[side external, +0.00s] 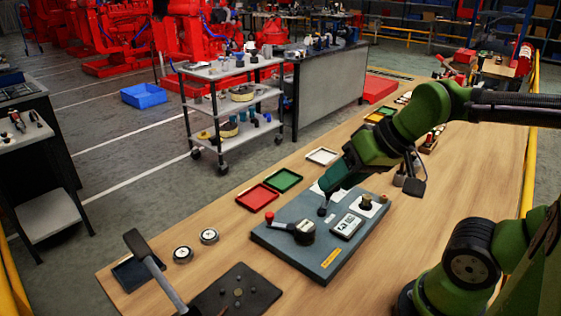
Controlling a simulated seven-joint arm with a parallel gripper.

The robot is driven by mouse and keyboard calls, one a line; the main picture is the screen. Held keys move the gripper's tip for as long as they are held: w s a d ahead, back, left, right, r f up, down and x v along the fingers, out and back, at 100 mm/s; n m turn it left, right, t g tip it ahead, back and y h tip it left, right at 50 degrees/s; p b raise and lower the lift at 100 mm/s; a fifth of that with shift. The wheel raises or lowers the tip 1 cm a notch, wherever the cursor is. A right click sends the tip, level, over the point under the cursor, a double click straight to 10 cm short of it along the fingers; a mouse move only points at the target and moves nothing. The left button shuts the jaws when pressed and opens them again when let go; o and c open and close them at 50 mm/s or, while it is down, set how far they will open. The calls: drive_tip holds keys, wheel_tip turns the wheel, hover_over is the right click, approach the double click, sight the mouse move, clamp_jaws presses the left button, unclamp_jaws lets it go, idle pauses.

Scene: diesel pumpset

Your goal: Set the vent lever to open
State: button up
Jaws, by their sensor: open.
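A grey panel (275,245) lies on the wooden bench. On its left part is a lever with a dark round hub (304,232), a pale arm and a red knob (269,216) pointing left. I take this as the vent lever; its label is too small to read. My gripper (325,193) is over the panel's back edge, behind and right of the lever, apart from it. Its jaws are open, though the fingers are small here. A dark upright knob (322,210) stands just below it. A white-faced block (347,226) and a brass-coloured knob (366,202) sit to the right.
A red tray (257,197), a green tray (283,180) and a white tray (322,156) lie behind the panel. Two round gauges (208,236) and a dark plate (236,296) with a long-handled tool (155,268) are at left. Bench right of the panel is clear.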

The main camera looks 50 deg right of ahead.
drive_tip(key=w+d+f+m+g, duration=0.2)
drive_tip(key=w+d+m+g, duration=0.15)
drive_tip(key=w+d, duration=0.3)
drive_tip(key=m+g+h, duration=0.2)
drive_tip(key=m+g, duration=0.1)
drive_tip(key=m, duration=0.5)
hover_over(325, 202)
drive_tip(key=f, duration=0.1)
drive_tip(key=d+r+m, duration=0.1)
drive_tip(key=d+m, duration=0.1)
drive_tip(key=m, duration=0.2)
drive_tip(key=shift+g, duration=0.35)
wheel_tip(325, 202, down, 16)
drive_tip(key=shift+w+a+f, duration=0.1)
drive_tip(key=shift+a, duration=0.05)
clamp_jaws()
